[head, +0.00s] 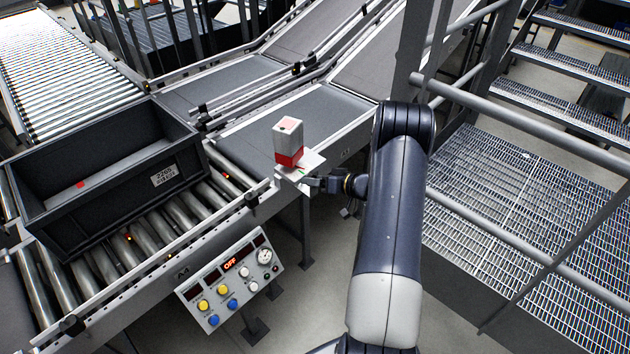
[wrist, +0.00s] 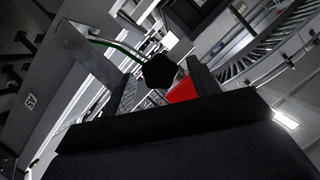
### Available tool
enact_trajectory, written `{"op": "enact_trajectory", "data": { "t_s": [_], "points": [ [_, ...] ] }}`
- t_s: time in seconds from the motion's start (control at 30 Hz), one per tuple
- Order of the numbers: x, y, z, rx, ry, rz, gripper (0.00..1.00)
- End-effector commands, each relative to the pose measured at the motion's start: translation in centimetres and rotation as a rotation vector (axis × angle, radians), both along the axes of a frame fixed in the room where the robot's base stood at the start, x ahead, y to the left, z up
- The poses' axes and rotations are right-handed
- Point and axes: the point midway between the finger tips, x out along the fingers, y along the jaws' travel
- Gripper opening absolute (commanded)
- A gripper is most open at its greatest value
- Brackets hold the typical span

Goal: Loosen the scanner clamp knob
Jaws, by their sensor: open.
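The scanner (head: 288,144), a white and red box, stands on a pale bracket plate (head: 313,161) beside the conveyor. My gripper (head: 318,184) is at the near right side of that bracket. In the wrist view the clamp knob (wrist: 160,71) is black and many-sided. It shows between the two fingers of my gripper (wrist: 163,86), with gaps at its sides. The fingers are open and I see no grip on the knob. The knob is not clear in the head view.
A dark tote (head: 110,190) sits on the roller conveyor at left. A control panel (head: 230,279) with an "OFF" display stands below the bracket. Grey railings (head: 520,122) and a grated catwalk (head: 500,200) lie right of my arm. Conveyor belts run behind the scanner.

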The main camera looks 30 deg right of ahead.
Motion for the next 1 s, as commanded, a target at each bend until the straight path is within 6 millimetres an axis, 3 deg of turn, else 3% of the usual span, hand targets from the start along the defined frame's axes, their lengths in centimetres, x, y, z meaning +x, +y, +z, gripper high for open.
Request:
{"op": "enact_trajectory", "data": {
  "t_s": [0.5, 1.0],
  "points": [
    [-7.3, -4.7, 2.8, -0.001, -0.001, -0.003, 0.57],
    [-8.0, -5.0, 3.2, 0.000, 0.000, 0.000, 0.57]
  ]
}}
